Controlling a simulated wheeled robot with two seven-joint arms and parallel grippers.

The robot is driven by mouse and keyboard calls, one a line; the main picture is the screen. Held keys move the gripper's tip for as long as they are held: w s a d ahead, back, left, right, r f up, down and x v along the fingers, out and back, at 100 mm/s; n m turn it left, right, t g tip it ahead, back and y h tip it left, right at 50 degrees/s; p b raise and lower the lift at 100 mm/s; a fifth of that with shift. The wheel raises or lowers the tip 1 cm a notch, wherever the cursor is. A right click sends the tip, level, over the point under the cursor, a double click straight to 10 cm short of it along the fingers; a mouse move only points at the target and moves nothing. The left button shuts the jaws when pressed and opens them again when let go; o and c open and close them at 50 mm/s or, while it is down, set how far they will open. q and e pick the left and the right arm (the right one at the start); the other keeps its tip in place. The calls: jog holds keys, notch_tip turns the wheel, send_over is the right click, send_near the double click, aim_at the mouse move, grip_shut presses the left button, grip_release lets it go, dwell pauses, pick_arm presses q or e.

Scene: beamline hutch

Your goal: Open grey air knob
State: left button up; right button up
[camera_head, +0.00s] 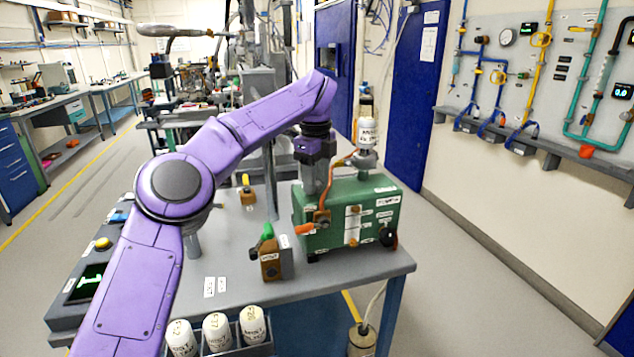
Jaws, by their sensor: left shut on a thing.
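My purple left arm reaches over the bench from the lower left. Its dark left gripper (319,190) points down at the left end of the green box (375,212). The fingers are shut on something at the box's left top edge. It appears to be the grey air knob, but the fingers hide it, so I cannot see its shape or how it is turned. An orange lever (304,229) sticks out at the box's left front, just below the gripper. My right gripper is not in view.
A brown block with a green handle (268,232) stands left of the box. A white bottle (367,132) stands behind the gripper, with an orange hose nearby. The grey bench top (330,286) is bare at front right.

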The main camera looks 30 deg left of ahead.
pick_arm(q)
jog(key=shift+a+f+n, duration=0.15)
jog(key=shift+n, duration=0.15)
dwell(0.4)
jog(key=o, duration=1)
jog(key=shift+o, duration=0.2)
jog(key=shift+a, duration=0.15)
jog(key=shift+r, duration=0.4)
notch_tip(320, 180, up, 10)
jog(key=p, duration=0.6)
jog(key=shift+f, duration=0.1)
